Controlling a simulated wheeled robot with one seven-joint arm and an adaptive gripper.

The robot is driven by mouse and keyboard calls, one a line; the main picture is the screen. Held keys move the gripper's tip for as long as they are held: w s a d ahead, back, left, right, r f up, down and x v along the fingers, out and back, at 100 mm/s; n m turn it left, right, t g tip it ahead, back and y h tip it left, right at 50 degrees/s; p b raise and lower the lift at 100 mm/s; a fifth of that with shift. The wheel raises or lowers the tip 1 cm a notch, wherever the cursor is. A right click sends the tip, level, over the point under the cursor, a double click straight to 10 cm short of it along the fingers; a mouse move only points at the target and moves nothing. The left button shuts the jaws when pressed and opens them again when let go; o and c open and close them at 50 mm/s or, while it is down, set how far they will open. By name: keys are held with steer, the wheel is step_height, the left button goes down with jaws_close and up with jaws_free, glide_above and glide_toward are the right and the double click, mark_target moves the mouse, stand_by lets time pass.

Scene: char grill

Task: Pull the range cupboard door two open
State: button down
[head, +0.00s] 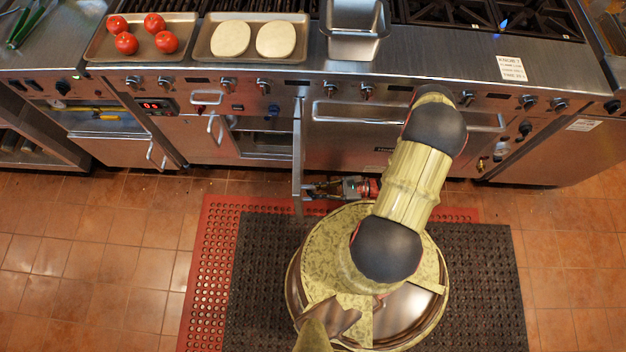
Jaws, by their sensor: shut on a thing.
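A metal cupboard door (298,150) in the range front stands swung out at about a right angle, seen nearly edge-on in the head view. The cupboard opening (262,140) to its left shows a dark interior with a shelf. My gripper (312,189) is low on the right side of this door, by its outer end. It is shut on the door's handle, which is small and mostly hidden by the fingers. My arm comes down from the right and covers part of the range front.
A closed door (203,137) with a handle is left of the opening. A wide oven front (345,140) is right of the open door. Trays with tomatoes (126,43) and round white pieces (231,39) sit on top. A mat (215,260) lies beneath me; tiled floor at left is clear.

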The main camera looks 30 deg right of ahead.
steer(key=c, duration=1.8)
jaws_free()
steer(key=shift+c, duration=0.2)
steer(key=v, duration=1.2)
